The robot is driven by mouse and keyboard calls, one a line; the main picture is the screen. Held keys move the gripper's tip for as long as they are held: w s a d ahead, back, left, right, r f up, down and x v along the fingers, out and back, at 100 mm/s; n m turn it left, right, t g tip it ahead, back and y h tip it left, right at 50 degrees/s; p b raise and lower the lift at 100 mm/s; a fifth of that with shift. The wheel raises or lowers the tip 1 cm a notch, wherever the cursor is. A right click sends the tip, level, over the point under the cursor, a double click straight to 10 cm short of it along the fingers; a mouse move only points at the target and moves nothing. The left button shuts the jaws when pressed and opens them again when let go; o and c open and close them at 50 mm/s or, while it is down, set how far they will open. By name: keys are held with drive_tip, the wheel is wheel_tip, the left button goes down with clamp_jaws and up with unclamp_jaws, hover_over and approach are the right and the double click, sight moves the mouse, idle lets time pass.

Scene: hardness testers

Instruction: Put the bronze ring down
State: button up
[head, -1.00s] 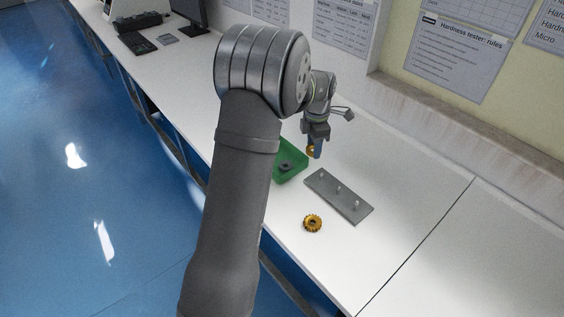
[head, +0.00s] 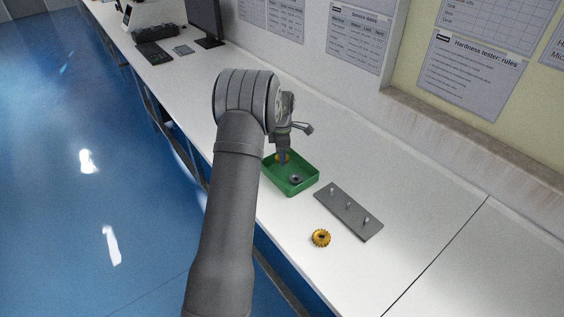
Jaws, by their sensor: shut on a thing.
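My gripper (head: 284,160) points down over the back left part of the green tray (head: 309,186). It is shut on the bronze ring (head: 279,157), a small gold-orange piece partly hidden by the fingers. I cannot tell whether the ring touches the tray floor or hangs just above it. A dark grey ring (head: 296,180) lies in the tray, in front of and to the right of my gripper. My arm hides the tray's left edge.
The bench's right side is clear.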

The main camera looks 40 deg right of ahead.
sight(282, 168)
drive_tip(key=shift+f, duration=1.9)
drive_tip(key=shift+f, duration=0.2)
drive_tip(key=o, duration=0.9)
drive_tip(key=shift+c, duration=0.2)
drive_tip(key=shift+r, duration=0.1)
wheel_tip(282, 168, up, 12)
drive_tip(key=shift+r, duration=0.1)
